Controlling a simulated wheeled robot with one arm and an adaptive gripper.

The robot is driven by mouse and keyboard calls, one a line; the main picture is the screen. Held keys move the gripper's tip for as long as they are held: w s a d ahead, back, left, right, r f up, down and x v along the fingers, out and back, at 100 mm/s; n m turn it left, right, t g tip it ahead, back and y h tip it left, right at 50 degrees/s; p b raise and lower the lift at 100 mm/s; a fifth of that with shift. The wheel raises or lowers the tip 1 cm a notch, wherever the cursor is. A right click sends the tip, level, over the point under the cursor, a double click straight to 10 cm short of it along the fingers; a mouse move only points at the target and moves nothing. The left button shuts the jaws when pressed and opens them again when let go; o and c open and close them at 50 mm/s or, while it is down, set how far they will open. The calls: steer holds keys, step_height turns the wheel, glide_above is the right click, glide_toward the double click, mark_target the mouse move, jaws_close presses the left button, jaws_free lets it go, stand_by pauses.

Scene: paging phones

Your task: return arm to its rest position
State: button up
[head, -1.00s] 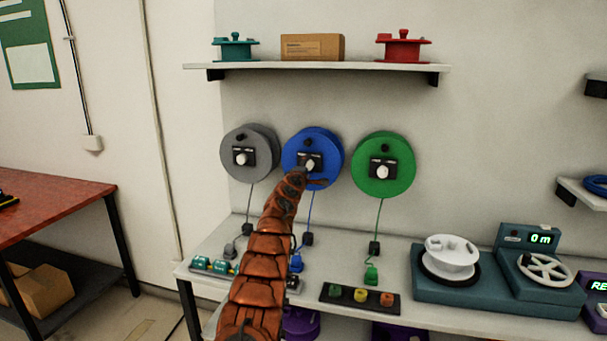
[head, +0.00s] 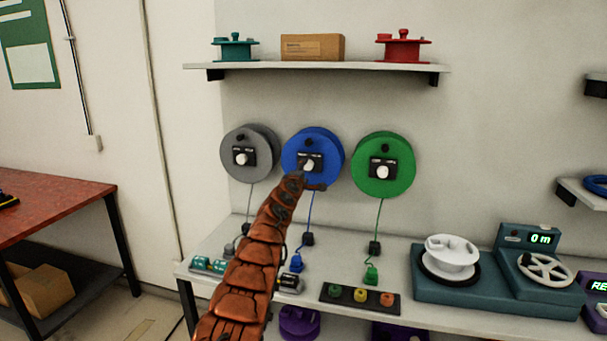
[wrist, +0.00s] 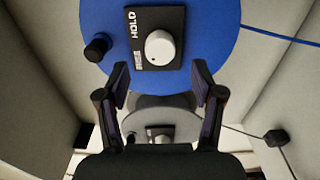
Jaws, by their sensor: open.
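My arm reaches up from the bottom of the head view, and my gripper (head: 314,187) is at its tip, just in front of the lower part of the blue round wall unit (head: 326,143). In the wrist view my gripper (wrist: 160,85) has its two fingers wide apart with nothing between them. The blue unit fills the top of that view, with a white knob (wrist: 160,48) on a black plate marked HOLD. The knob is beyond the fingertips, apart from them. The grey round unit (wrist: 160,110) shows farther off, partly hidden by my gripper.
A green round unit (head: 384,152) hangs to the right. Cords hang from the units to the white bench (head: 340,268). On it are small batteries (head: 209,264), a black tray (head: 335,297) and a teal winder (head: 460,297). A shelf (head: 310,67) is above.

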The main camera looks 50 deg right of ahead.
stand_by(0.6)
steer(key=w+a+f+m+t+y, duration=0.15)
steer(key=w+a+f+y, duration=0.25)
steer(key=w+a, duration=0.5)
steer(key=w+a+f+m+t+y, duration=0.1)
steer(key=w+a+f+m+y, duration=0.3)
steer(key=a, duration=0.9)
steer(key=a+r+n+y, duration=0.2)
steer(key=a+y, duration=0.2)
steer(key=a, duration=1)
steer(key=a+r+n+y, duration=0.2)
steer(key=a+y, duration=0.1)
steer(key=a, duration=1.1)
steer(key=s+a+g+y, duration=0.2)
steer(key=s+a+g, duration=0.3)
steer(key=s+a, duration=1.4)
steer(key=s+a+f+m+g, duration=0.1)
steer(key=s+f+g, duration=0.1)
steer(key=s, duration=1.5)
steer(key=s+a+f+m+g, duration=0.1)
steer(key=s+f+g, duration=0.2)
steer(key=s, duration=1.4)
steer(key=shift+a+f+m, duration=0.2)
steer(key=shift+f+m, duration=0.15)
steer(key=shift+f, duration=0.5)
